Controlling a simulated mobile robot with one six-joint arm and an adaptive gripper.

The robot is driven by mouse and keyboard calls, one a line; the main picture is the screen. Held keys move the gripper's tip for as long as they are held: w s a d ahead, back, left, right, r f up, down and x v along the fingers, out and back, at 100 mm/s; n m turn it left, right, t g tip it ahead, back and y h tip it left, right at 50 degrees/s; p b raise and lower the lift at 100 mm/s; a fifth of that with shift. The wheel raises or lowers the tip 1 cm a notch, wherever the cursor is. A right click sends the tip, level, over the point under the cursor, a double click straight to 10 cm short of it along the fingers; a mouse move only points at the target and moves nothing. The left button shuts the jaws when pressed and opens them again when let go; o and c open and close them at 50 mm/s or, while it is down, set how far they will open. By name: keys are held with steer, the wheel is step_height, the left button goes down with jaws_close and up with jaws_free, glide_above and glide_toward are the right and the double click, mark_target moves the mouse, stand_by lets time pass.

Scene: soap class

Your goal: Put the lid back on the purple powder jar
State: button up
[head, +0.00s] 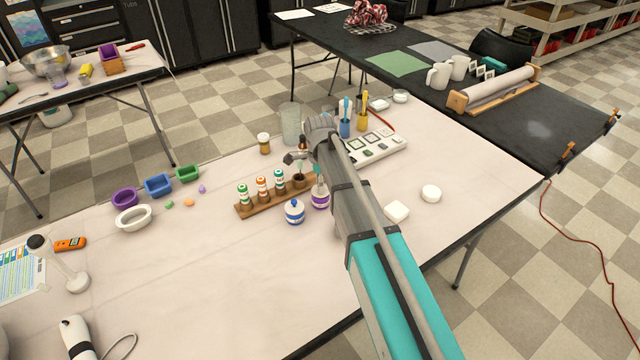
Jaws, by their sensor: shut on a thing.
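The purple powder jar (320,200) is a small white jar with a purple band, standing upright just right of the wooden rack. My arm passes close to its right side, and I cannot make out whether its mouth is covered. My gripper (299,158) is above the right end of the rack, left of and beyond the purple jar. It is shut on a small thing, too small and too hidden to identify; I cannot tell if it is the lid. A similar blue-banded jar (294,214) with a blue top stands left of the purple jar.
The wooden rack (250,207) holds several small bottles. A clear beaker (290,124) and an amber jar (264,145) stand behind. A white tray (385,150), white block (396,212) and round white piece (431,193) lie right.

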steer(key=o, duration=1.2)
steer(key=shift+o, duration=0.4)
steer(key=shift+r, duration=0.15)
steer(key=shift+r+p, duration=3.4)
steer(key=shift+p, duration=0.15)
jaws_close()
